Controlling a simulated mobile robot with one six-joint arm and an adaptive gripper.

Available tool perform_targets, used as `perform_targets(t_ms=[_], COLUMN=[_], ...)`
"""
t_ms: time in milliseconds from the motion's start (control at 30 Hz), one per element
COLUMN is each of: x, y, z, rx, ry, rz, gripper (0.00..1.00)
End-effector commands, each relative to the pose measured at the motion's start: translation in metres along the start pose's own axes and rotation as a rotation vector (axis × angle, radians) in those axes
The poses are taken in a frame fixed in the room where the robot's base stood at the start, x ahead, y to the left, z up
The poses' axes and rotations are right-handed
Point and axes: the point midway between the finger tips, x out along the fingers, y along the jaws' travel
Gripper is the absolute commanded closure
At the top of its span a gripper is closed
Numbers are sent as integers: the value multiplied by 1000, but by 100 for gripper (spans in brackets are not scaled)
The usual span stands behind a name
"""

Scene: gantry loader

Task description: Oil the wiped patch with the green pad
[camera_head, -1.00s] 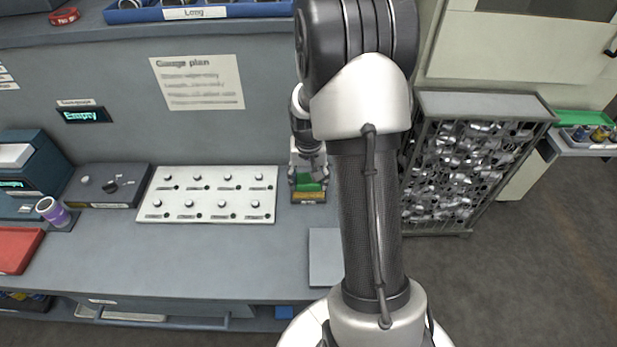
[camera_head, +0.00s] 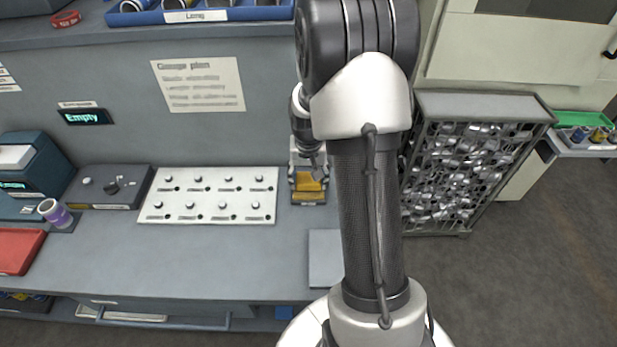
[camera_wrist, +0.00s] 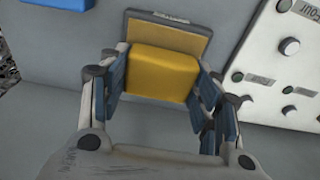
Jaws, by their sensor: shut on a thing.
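My gripper (camera_head: 308,178) is over the back of the bench, right of the white knob panel. In the wrist view my gripper (camera_wrist: 160,85) has its fingers on either side of a yellow block (camera_wrist: 163,75) and is shut on it. The block also shows in the head view (camera_head: 309,186). Just beyond it is a dull yellow plate with a grey rim and a small label (camera_wrist: 168,28); whether the block touches it I cannot tell. No green pad shows between the fingers now. I cannot make out a wiped patch.
The white knob panel (camera_head: 207,196) lies close on the left. A dark control box (camera_head: 108,187), purple-banded cup (camera_head: 54,213) and red tray (camera_head: 17,252) are farther left. A grey plate (camera_head: 324,258) lies nearer. A caged rack (camera_head: 465,165) stands right. The bench front is clear.

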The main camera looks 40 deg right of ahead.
Motion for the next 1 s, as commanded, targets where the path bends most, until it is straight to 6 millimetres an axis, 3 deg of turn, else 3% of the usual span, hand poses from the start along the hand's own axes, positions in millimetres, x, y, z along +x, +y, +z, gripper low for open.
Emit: perform_targets(t_ms=[633,1000], x=[-56,-59], y=[0,0], z=[-8,-8], rx=[0,0], ry=[3,2], rz=[-1,0], gripper=[61,61])
